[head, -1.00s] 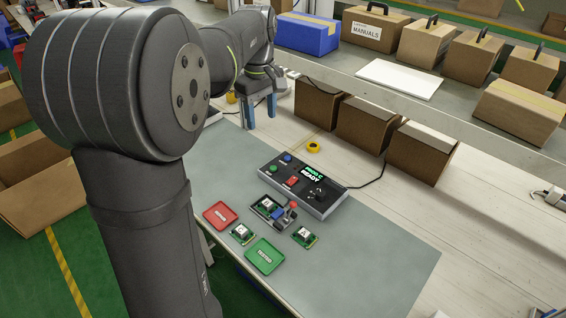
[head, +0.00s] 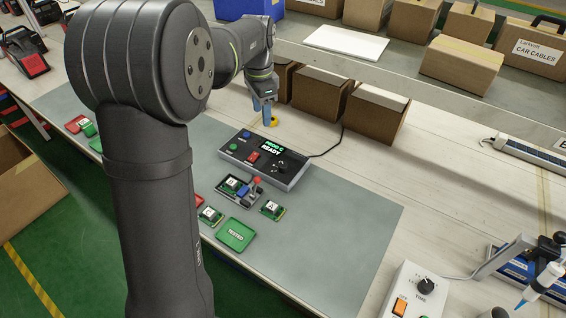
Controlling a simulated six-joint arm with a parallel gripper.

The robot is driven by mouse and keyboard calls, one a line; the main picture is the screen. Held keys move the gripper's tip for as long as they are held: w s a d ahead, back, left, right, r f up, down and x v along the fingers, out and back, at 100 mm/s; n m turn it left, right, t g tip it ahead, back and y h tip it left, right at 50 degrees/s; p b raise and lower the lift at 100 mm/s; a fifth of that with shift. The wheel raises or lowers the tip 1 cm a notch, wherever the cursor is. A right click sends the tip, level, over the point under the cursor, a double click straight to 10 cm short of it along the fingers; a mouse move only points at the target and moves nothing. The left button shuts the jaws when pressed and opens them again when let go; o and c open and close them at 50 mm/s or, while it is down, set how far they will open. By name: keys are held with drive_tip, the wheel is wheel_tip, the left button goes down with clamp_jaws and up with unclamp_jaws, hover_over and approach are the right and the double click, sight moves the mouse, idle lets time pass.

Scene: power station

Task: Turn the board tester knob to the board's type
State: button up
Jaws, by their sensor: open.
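The board tester (head: 236,155) is a dark grey box on the grey mat; its display (head: 272,147) reads "PROG C READY" in green and white. Its black knob (head: 281,169) is at the right end of the panel; its pointer is too small to read. A green board (head: 232,184) sits in the fixture (head: 238,199) in front, its label letter unclear. Two loose boards lie nearby, one (head: 209,215) perhaps marked C and one (head: 270,208) apparently marked A. My gripper (head: 262,112), with blue fingers, is open and empty behind the tester, apart from the knob.
A green "TESTED" tray (head: 236,234) lies in front; a red tray (head: 199,201) is mostly hidden by my arm. A white timer box (head: 405,294) is at lower right. The mat's right side is clear.

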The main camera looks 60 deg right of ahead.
sight(283, 165)
drive_tip(key=s+d+f+m, duration=0.4)
drive_tip(key=f+m, duration=0.1)
drive_tip(key=m, duration=0.7)
wheel_tip(283, 165, down, 17)
drive_tip(key=shift+s+a+r, duration=0.1)
drive_tip(key=shift+s+a, duration=0.05)
drive_tip(key=shift+c, duration=0.4)
drive_tip(key=c, duration=0.9)
